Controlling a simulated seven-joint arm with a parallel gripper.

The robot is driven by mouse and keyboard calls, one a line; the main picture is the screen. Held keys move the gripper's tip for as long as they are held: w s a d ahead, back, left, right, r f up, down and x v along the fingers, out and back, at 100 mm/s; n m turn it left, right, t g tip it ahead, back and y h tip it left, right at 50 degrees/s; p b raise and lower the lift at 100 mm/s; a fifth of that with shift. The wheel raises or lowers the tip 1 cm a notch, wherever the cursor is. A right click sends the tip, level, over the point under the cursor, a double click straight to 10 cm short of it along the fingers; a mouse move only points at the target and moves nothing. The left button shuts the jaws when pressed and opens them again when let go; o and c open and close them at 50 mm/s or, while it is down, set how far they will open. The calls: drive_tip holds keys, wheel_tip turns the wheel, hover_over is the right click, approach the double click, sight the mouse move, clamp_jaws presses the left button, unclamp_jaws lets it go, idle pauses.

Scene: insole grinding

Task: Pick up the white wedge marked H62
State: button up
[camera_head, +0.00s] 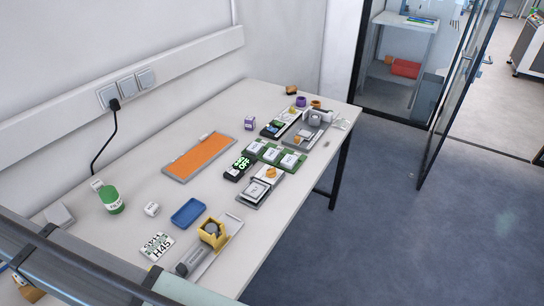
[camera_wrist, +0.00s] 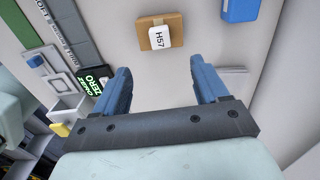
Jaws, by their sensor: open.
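No marking H62 can be read in either view. In the head view a white wedge-like piece (camera_head: 60,215) stands at the left of the table near the wall, partly cut off by a grey bar. A small white block (camera_head: 151,209) lies to its right, its marking too small to read. My gripper (camera_wrist: 160,66) shows in the wrist view, with two blue fingers apart and nothing between them. Ahead of the fingertips is a tan block (camera_wrist: 176,24) with a white piece marked H57 (camera_wrist: 158,38). My gripper cannot be made out in the head view.
The head view shows a green bottle (camera_head: 112,200), blue tray (camera_head: 188,212), orange mat (camera_head: 200,157), a card marked H45 (camera_head: 157,246) and a yellow holder (camera_head: 212,233). Several devices crowd the far end. A blue object (camera_wrist: 240,9) and a ZERO display (camera_wrist: 95,80) show in the wrist view.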

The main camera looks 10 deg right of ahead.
drive_tip(key=shift+o, duration=0.5)
drive_tip(key=w+d+m, duration=0.6)
drive_tip(key=w+d, duration=2.5)
drive_tip(key=d, duration=0.2)
drive_tip(key=n, duration=0.6)
hover_over(273, 150)
wheel_tip(273, 150, down, 2)
wheel_tip(273, 150, down, 9)
drive_tip(key=shift+d+r, duration=0.1)
drive_tip(key=shift+r, duration=0.1)
drive_tip(key=shift+w+d+f, duration=0.1)
drive_tip(key=shift+d+f, duration=0.1)
drive_tip(key=shift+f, duration=1.15)
drive_tip(key=shift+w+d+f, duration=0.1)
drive_tip(key=shift+d+f, duration=0.05)
drive_tip(key=shift+f, duration=1.15)
